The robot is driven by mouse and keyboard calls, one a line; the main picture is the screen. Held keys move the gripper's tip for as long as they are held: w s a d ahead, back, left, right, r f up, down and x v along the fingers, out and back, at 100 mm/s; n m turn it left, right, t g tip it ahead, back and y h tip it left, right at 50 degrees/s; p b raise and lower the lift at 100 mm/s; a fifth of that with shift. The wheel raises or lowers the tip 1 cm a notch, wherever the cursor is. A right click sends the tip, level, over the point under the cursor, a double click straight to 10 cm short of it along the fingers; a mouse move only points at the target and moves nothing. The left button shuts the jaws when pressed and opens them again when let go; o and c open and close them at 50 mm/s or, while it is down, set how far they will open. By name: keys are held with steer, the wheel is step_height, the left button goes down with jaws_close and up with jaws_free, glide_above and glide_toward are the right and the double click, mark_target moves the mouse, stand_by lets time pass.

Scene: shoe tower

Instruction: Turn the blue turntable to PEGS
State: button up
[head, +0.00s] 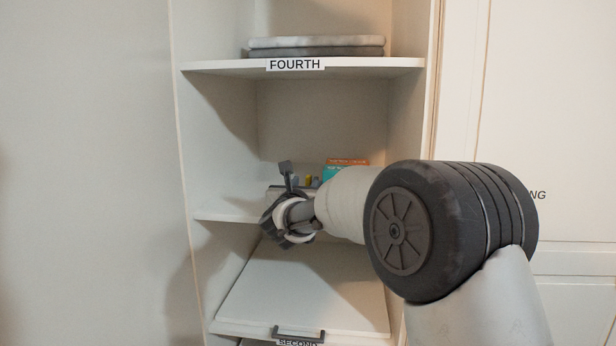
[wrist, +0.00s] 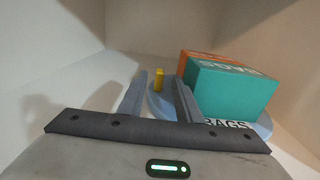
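The blue turntable (wrist: 263,124) sits on the shelf to the right in the wrist view, partly hidden by my right finger. It carries a teal box (wrist: 232,90) marked BAGS, an orange box (wrist: 197,60) behind it, and a small upright yellow peg (wrist: 158,79) near its left edge. A BAGS label (wrist: 227,124) shows at the turntable's front. My gripper (wrist: 161,88) is open, its fingers apart with the yellow peg showing beyond the gap. The right finger overlaps the turntable in view; whether it touches cannot be told. In the head view my gripper (head: 287,178) is at the third shelf's front.
The shelf marked FOURTH (head: 222,66) is above, with folded grey cloths (head: 316,44) on it. Below is a tilted white panel (head: 300,285) with a dark handle (head: 298,332) and a SECOND label. Cabinet walls stand close on both sides. The shelf's left part is bare.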

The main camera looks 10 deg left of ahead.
mark_target(308, 178)
steer(key=shift+w+d+p, duration=0.1)
steer(key=shift+w+p, duration=0.25)
steer(key=shift+w, duration=2.05)
jaws_close()
